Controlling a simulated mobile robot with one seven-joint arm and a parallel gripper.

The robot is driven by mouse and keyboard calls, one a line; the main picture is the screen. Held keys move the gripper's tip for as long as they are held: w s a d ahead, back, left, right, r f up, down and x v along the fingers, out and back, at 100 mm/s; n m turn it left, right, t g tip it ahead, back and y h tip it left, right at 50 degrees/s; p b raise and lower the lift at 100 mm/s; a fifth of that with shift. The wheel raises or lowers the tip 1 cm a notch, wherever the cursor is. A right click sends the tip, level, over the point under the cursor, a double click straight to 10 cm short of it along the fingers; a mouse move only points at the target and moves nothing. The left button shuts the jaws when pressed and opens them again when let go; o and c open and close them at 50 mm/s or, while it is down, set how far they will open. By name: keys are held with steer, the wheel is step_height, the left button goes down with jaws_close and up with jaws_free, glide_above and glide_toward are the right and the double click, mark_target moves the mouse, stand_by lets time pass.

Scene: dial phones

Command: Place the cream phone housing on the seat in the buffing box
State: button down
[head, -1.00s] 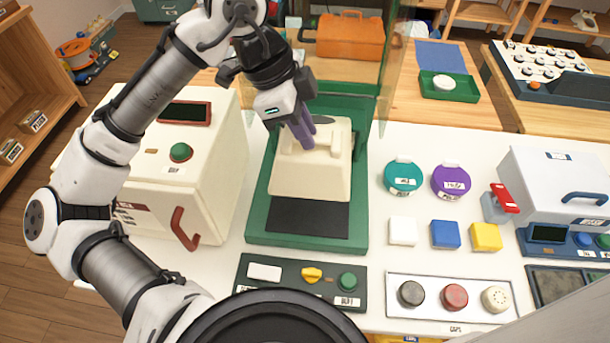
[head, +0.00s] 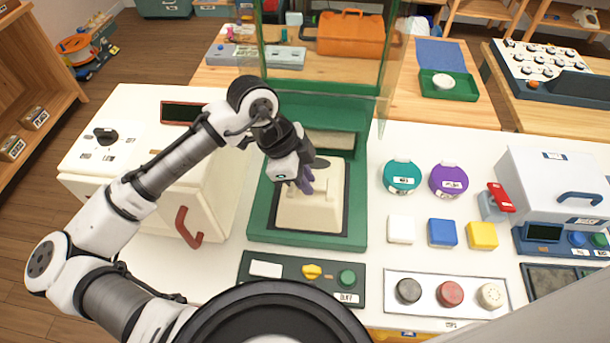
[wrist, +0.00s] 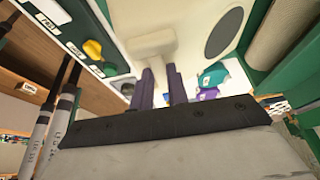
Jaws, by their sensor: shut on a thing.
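The cream phone housing (head: 312,212) is inside the green-framed buffing box (head: 258,222), over the dark seat (head: 347,212), of which only a thin edge shows around it. My gripper (head: 306,188) is shut on the raised part at the housing's upper middle. The wrist view shows the purple fingers (wrist: 160,88) against the cream housing (wrist: 150,22). I cannot tell whether the housing rests on the seat or hangs just above it. The box's glass panel (head: 320,60) stands raised at the back.
In front is a control panel (head: 302,298) with a white plate, yellow knob and green button. A cream machine (head: 215,185) with a red handle stands close left. Teal (head: 402,176) and purple (head: 449,180) round pieces and coloured squares lie to the right.

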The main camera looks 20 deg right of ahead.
steer(key=c, duration=1.4)
jaws_free()
steer(key=shift+o, duration=0.2)
steer(key=b+v, duration=0.3)
steer(key=v, duration=0.9)
